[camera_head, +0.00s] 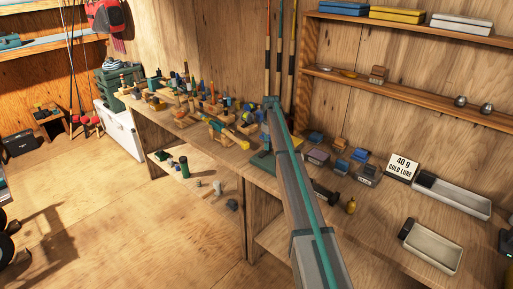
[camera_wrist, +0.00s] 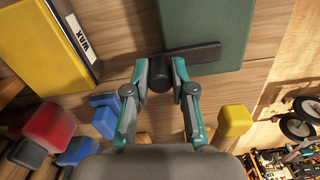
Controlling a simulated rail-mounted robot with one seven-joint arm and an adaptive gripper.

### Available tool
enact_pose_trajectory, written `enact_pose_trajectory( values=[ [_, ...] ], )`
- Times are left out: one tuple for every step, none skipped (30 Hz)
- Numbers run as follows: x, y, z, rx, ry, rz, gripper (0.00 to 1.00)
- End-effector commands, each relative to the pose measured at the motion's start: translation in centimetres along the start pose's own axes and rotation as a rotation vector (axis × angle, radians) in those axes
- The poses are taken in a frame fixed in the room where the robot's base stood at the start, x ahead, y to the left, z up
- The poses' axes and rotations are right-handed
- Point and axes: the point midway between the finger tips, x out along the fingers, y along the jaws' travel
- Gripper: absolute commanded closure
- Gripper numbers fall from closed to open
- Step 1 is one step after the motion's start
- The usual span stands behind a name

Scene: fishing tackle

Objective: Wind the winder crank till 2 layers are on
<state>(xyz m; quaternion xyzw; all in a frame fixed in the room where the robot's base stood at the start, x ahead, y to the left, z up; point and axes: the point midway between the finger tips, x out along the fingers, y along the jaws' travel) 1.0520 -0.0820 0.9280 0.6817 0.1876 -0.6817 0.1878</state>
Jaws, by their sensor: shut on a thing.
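In the wrist view my gripper (camera_wrist: 163,68) is closed around a black knob (camera_wrist: 159,78), with one teal-and-grey finger on each side of it. A dark flat bar (camera_wrist: 208,50), which looks like the crank arm, runs right from beside the knob across a green block or base (camera_wrist: 205,22). In the head view a green base (camera_head: 262,163) shows on the bench beside my arm. My arm hides most of the winder there, and I cannot make out the gripper. The spool and any line layers are not visible.
Small blocks and tools crowd the bench left of my arm. Right of it stand a "40 g GOLD LURE" sign (camera_head: 402,167) and two pale trays, one at the back (camera_head: 465,201) and one nearer (camera_head: 432,246). The wrist view shows a yellow WAX box (camera_wrist: 55,60) and a yellow block (camera_wrist: 234,120) nearby.

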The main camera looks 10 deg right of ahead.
Motion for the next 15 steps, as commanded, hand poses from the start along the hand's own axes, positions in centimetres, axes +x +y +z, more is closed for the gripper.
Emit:
enact_pose_trajectory(
  values=[
    [-0.02,0.72,0.55,0.017,0.000,0.000,1.00],
    [-0.03,0.98,0.75,0.023,0.000,0.000,1.00],
    [-0.05,1.20,0.93,0.029,0.000,0.000,1.00],
    [-0.07,1.28,0.98,0.032,0.000,0.000,1.00],
    [-0.08,1.30,1.00,0.033,0.000,0.000,1.00],
    [-0.09,1.28,0.98,0.033,0.001,0.000,1.00],
    [-0.10,1.25,0.95,0.032,0.001,0.000,1.00],
    [-0.10,1.23,0.94,0.032,0.001,-0.001,1.00],
    [-0.10,1.22,0.93,0.032,0.001,-0.001,1.00],
    [-0.10,1.21,0.92,0.031,0.001,-0.001,1.00],
    [-0.10,1.21,0.92,0.031,0.001,-0.001,1.00],
    [-0.10,1.21,0.91,0.031,0.001,-0.001,0.74],
    [-0.10,1.20,0.91,0.031,0.001,-0.001,0.69],
    [-0.10,1.20,0.91,0.031,0.001,-0.001,0.64],
    [-0.09,1.20,0.90,0.030,0.001,-0.001,0.58]
  ],
)
